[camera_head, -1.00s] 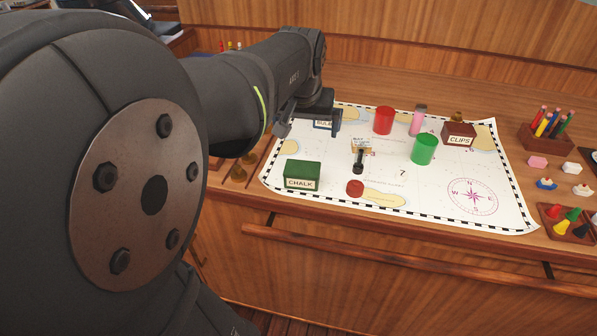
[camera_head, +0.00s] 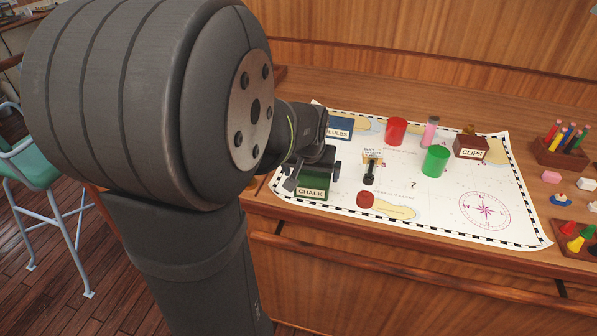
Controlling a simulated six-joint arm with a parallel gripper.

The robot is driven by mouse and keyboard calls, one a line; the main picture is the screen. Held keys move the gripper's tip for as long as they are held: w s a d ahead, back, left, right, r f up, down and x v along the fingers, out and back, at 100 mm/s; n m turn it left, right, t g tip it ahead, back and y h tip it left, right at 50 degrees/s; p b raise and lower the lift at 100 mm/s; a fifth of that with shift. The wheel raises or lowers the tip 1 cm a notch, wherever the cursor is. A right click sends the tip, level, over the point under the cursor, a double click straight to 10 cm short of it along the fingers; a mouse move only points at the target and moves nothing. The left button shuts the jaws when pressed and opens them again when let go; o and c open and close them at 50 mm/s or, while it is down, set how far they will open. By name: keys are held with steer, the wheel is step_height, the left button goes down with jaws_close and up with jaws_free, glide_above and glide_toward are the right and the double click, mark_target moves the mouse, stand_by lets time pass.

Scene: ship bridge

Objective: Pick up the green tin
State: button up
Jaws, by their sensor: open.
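A green box-shaped tin labelled CHALK (camera_head: 313,193) stands on the chart at its near left. My gripper (camera_head: 313,178) is open over it, with one finger to each side of its top. The gripper hides part of the tin's top, and I cannot tell whether the fingers touch it. A green cylinder (camera_head: 435,161) stands further right on the chart, clear of the gripper.
The chart (camera_head: 430,220) also bears a blue BULBS box (camera_head: 339,128), a red cylinder (camera_head: 396,131), a pink cylinder (camera_head: 430,133), a brown CLIPS box (camera_head: 470,147), a dark-handled stamp (camera_head: 369,176) and a red disc (camera_head: 365,200). The chart's near right is clear.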

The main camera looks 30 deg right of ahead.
mark_target(313, 177)
steer(key=shift+x, duration=2.65)
steer(key=shift+d, duration=0.1)
steer(key=c, duration=1)
